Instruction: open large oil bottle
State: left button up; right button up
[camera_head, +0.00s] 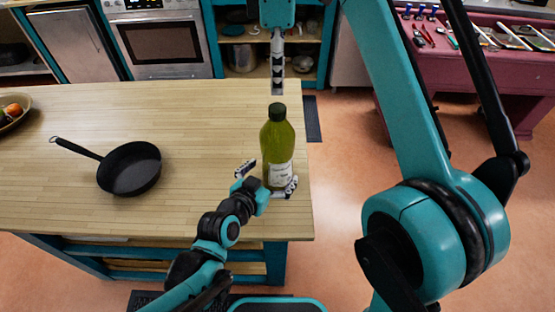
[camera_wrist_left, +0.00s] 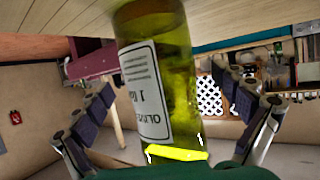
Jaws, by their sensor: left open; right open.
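The large oil bottle (camera_head: 278,148) stands upright near the right edge of the wooden table, full of yellow-green oil, with a white label and a black cap (camera_head: 277,111). My left gripper (camera_head: 267,179) is open, with one finger on either side of the bottle's lower part. In the left wrist view the bottle (camera_wrist_left: 160,70) fills the space between the spread fingers (camera_wrist_left: 168,92), with gaps on both sides; its cap is out of that view. My right gripper (camera_head: 277,86) points down in the head view, just beyond the cap in the picture and apart from it.
A black frying pan (camera_head: 131,169) lies on the wooden table (camera_head: 200,120), left of the bottle. A bowl of fruit (camera_head: 13,112) is at the far left edge. The tabletop between pan and bottle is clear. A red table (camera_head: 470,65) with tools stands at the right.

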pick_arm(q)
jog(key=shift+x, duration=1.55)
